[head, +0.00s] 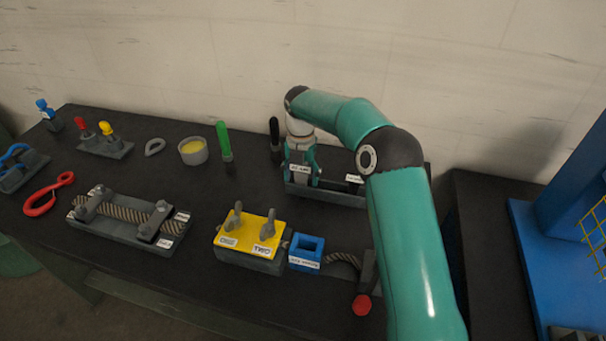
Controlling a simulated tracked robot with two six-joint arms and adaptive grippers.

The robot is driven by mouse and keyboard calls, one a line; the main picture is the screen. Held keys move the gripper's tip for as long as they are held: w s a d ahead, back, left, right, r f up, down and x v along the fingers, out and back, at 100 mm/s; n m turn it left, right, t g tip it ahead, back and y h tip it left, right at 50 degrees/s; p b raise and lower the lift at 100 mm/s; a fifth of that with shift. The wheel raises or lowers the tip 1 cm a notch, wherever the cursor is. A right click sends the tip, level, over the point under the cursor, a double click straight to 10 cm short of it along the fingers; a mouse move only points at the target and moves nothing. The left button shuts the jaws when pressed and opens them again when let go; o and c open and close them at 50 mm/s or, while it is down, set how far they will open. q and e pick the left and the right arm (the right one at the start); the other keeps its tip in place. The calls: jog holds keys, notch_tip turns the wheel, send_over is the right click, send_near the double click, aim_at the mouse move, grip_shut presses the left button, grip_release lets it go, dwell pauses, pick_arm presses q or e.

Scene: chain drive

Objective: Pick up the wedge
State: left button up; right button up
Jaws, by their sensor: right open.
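My right arm reaches in from the lower right, and its gripper (300,176) points down over the dark tray (330,194) at the back of the bench. The jaws are open, next to a white-labelled part in the tray. I cannot tell which piece is the wedge; the tray's contents are small and partly hidden by the gripper. A second white label (354,179) shows at the tray's right end, close to my arm. My left gripper is out of view.
A green-handled tool (224,140), a black-handled tool (274,134) and a cup of yellow stuff (193,151) stand left of the tray. A wall is behind.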

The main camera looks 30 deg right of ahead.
jog(key=shift+f, duration=0.15)
grip_shut()
jog(key=shift+w+r, duration=0.1)
jog(key=shift+r, duration=0.1)
dwell(0.4)
